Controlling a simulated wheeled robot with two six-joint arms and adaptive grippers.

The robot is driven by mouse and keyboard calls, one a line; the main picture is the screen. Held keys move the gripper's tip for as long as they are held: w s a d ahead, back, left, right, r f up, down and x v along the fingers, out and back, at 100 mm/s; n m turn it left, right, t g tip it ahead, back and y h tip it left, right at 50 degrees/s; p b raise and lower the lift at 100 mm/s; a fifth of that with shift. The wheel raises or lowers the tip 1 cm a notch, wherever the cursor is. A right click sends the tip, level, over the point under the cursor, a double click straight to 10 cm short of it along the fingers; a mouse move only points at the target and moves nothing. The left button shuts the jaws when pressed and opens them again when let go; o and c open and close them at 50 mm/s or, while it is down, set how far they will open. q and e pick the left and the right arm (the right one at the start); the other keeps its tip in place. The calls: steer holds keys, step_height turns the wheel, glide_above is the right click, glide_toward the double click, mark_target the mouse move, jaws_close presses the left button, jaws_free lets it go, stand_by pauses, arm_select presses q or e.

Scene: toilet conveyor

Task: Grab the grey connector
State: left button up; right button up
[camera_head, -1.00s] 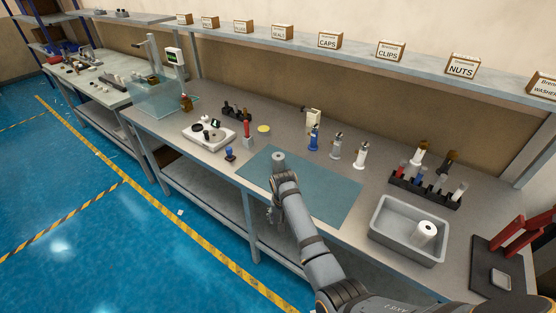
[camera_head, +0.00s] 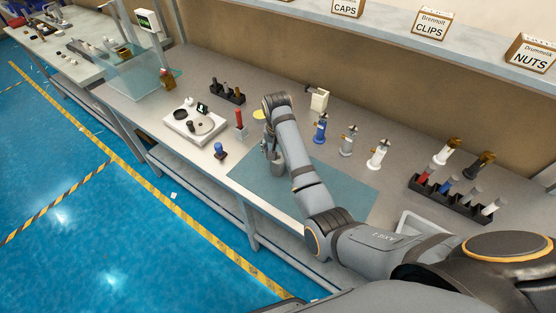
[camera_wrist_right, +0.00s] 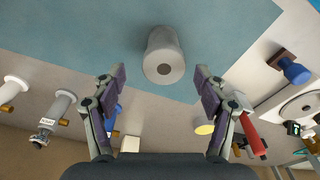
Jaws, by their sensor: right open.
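A short grey cylinder with a dark central hole (camera_wrist_right: 163,57) stands on the blue-green mat (camera_head: 245,182); it also shows in the head view (camera_head: 278,164), partly hidden by my right arm. My right gripper (camera_head: 268,149) is open above the mat, close to this cylinder. In the right wrist view the cylinder lies just beyond the gap between the open fingers (camera_wrist_right: 157,79), and no finger touches it. A grey fitting with a brass side part (camera_head: 348,143) stands between a blue one (camera_head: 320,130) and a white one (camera_head: 378,154). My left gripper is out of view.
A black rack (camera_head: 449,198) of coloured pieces stands at the right. A grey bin (camera_head: 408,222) is mostly hidden by my arm. A white device (camera_head: 194,126), a red-handled tool (camera_head: 240,122) and a blue-knobbed stamp (camera_head: 220,151) stand left of the mat.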

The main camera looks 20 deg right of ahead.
mark_target(279, 158)
steer(key=f, duration=0.2)
steer(key=shift+w+d+f, duration=0.1)
steer(key=shift+w+f, duration=0.15)
steer(key=shift+f, duration=0.05)
steer(key=f, duration=0.1)
steer(key=f+p, duration=0.1)
steer(key=f, duration=0.1)
steer(key=shift+w, duration=0.35)
step_height(279, 158, down, 3)
steer(key=shift+w+r+p, duration=0.1)
steer(key=shift+w+p, duration=0.05)
steer(key=shift+p, duration=0.15)
steer(key=c, duration=0.4)
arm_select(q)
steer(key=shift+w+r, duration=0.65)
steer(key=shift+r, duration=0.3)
arm_select(e)
steer(key=c, duration=0.9)
